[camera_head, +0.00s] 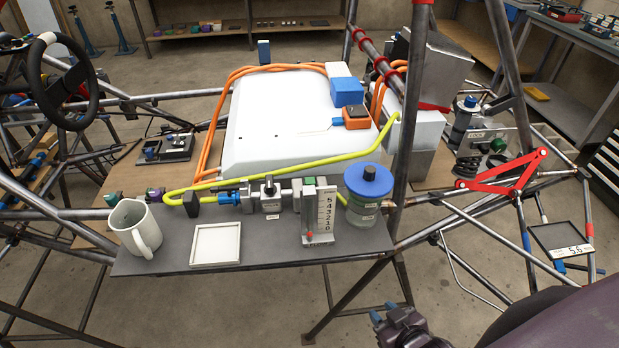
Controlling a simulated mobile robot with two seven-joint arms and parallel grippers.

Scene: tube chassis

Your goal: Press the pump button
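A small green button (309,181) tops a dark block beside a white scale (326,210) marked 5 to 0; no readable label shows whether it is the pump button. It stands on the grey shelf (180,262), at the right end of a row of metal fittings (270,195). My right gripper (384,312) is low at the bottom, in front of and below the shelf, touching nothing visible. Its finger gap is unclear. My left gripper is out of view.
A white mug (137,228) and an empty white tray (215,244) sit on the shelf's left part. A yellow hose (290,174) runs behind the fittings. A dark upright tube (403,150) stands right of the jar. Red linkage arms (500,176) lie further right.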

